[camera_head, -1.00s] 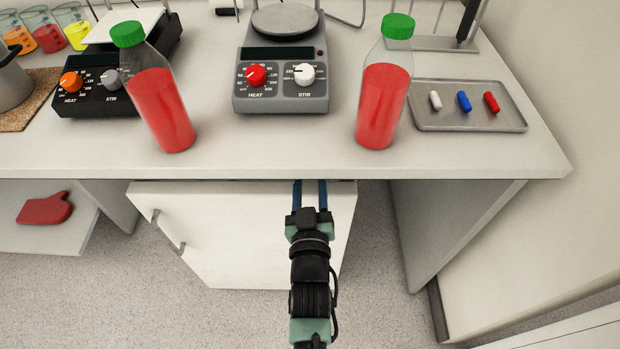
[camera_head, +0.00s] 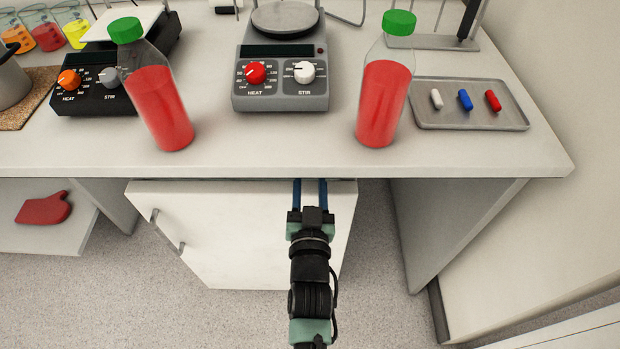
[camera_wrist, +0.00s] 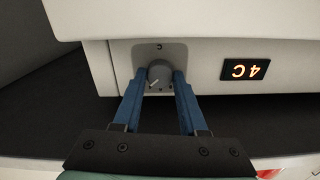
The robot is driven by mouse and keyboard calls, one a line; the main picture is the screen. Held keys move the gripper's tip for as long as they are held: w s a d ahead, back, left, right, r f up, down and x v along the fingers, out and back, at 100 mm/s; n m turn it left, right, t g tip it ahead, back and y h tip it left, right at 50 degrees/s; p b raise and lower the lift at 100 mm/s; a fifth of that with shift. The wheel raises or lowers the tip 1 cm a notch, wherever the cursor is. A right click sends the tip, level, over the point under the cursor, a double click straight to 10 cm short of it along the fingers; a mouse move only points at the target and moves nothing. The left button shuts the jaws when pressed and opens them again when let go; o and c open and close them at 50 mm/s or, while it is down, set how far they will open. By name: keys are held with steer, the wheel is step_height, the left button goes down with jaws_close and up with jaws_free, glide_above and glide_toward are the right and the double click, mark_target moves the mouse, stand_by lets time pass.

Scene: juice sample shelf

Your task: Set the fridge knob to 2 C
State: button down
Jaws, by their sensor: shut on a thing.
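The fridge (camera_head: 250,240) is a white cabinet under the bench, with a grey door handle at its left. In the wrist view a small grey knob (camera_wrist: 159,75) sits on a grey plate on the fridge front, with a pale pointer line on it. My gripper (camera_wrist: 160,82) is shut on the knob, one blue finger on each side. In the head view my gripper (camera_head: 310,182) reaches under the bench edge, and the knob is hidden there.
The bench (camera_head: 280,155) overhangs the fridge. Two red juice bottles with green caps (camera_head: 165,110) (camera_head: 384,100) stand near its front edge. A hotplate (camera_head: 282,85) is between them, and a tray (camera_head: 470,122) with three capsules is at right. A red mitt (camera_head: 44,208) lies on the lower left shelf.

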steer(key=shift+m, duration=1.1)
steer(key=shift+c, duration=2.2)
jaws_free()
steer(key=s, duration=1.3)
steer(key=shift+p, duration=0.4)
